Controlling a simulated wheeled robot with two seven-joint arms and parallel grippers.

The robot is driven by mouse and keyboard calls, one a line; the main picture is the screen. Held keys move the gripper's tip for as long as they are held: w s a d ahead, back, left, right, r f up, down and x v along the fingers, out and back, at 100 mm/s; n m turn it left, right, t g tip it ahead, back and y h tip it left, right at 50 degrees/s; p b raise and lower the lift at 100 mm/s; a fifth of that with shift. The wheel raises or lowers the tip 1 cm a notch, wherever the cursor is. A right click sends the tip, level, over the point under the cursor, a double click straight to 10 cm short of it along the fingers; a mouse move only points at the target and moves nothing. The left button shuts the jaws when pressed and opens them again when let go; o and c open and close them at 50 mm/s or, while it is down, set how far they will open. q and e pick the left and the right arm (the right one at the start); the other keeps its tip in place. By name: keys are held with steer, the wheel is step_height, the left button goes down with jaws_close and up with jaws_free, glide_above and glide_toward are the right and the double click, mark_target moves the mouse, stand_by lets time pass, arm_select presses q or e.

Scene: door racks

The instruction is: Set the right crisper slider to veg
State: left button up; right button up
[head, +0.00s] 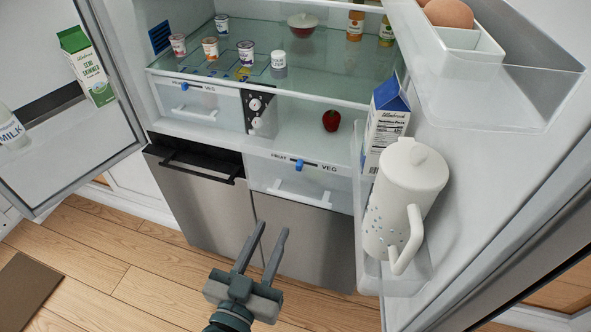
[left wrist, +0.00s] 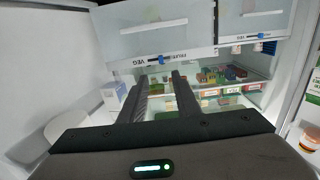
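The right crisper (head: 310,188) is the lower right clear drawer, labelled FRUIT on its left and VEG on its right. My right gripper is not in view.
The left crisper (head: 200,101) has its own blue slider (head: 184,86). The open right door (head: 480,190) carries a white pitcher (head: 405,200) and a carton (head: 386,120) close right of the crisper. The open left door (head: 50,130) is farther off.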

arm_select(q)
steer(key=shift+s+a+r, duration=0.1)
steer(key=shift+s+r, duration=0.05)
steer(key=shift+r, duration=0.55)
steer(key=p, duration=0.5)
glide_toward(298, 166)
steer(key=x, duration=0.7)
steer(key=shift+w, duration=0.5)
steer(key=shift+d, duration=0.2)
jaws_close()
